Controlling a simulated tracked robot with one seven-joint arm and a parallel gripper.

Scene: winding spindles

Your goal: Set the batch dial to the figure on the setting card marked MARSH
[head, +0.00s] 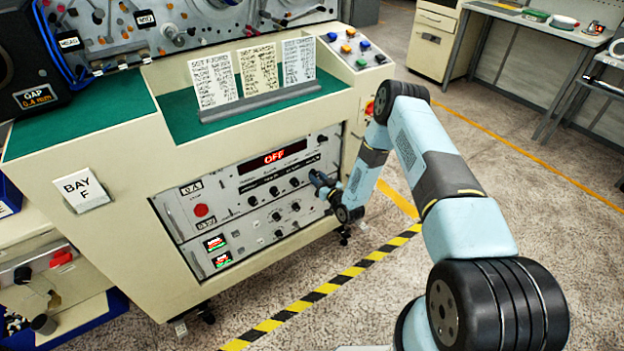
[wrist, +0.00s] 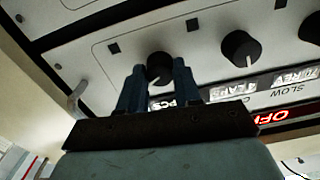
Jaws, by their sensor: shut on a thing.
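My gripper (wrist: 159,82) has its two blue fingers on either side of a round black dial (wrist: 159,67) and is shut on it. The dial's white pointer line shows faintly; a partly hidden label, perhaps PCS, sits beside it. I cannot confirm that this is the batch dial. In the head view my gripper (head: 323,184) reaches the right part of the control panel and hides that dial. Three setting cards, left (head: 212,82), middle (head: 258,70) and right (head: 299,60), stand in a rack above; their print is too small to read surely, MARSH included.
The panel's red display (head: 272,158) reads OFF. Another black knob (wrist: 240,48) stands close beside the held one, with further knobs beyond. A round red button (head: 201,210) is at the panel's left. Striped tape (head: 300,305) marks the floor in front.

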